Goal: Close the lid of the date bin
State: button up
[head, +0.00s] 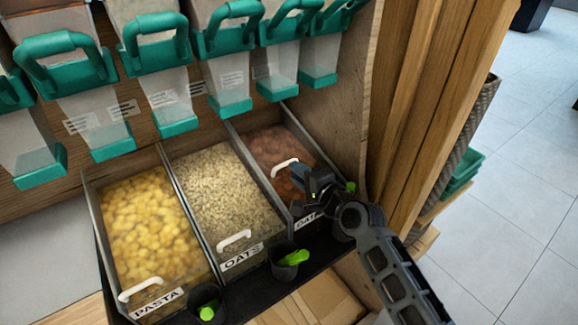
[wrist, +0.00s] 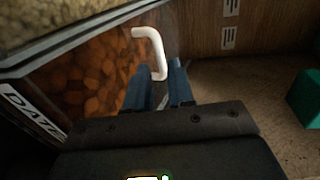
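The date bin (head: 253,135) is the right-hand of the three bins in the head view and holds brown dates. Its white handle (head: 285,163) sits higher and farther back than the other bins' handles. The clear lid itself is hard to make out, so I cannot tell its exact angle. My gripper (head: 298,174) is over the bin's front part, close to the handle. In the wrist view, my gripper (wrist: 160,78) has its two fingers apart, with the lower end of the white handle (wrist: 150,42) at the gap between them. Contact is unclear.
The oats bin (head: 172,159) and pasta bin (head: 92,205) stand to the left. Green-handled dispensers (head: 232,104) hang above. A wooden side panel (head: 425,95) rises close on the right. Black cups with green scoops (head: 290,258) sit along the front.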

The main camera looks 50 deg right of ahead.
jog(key=x, duration=0.4)
jog(key=shift+w+f, duration=0.1)
jog(key=shift+w, duration=0.15)
grip_shut()
dwell(0.4)
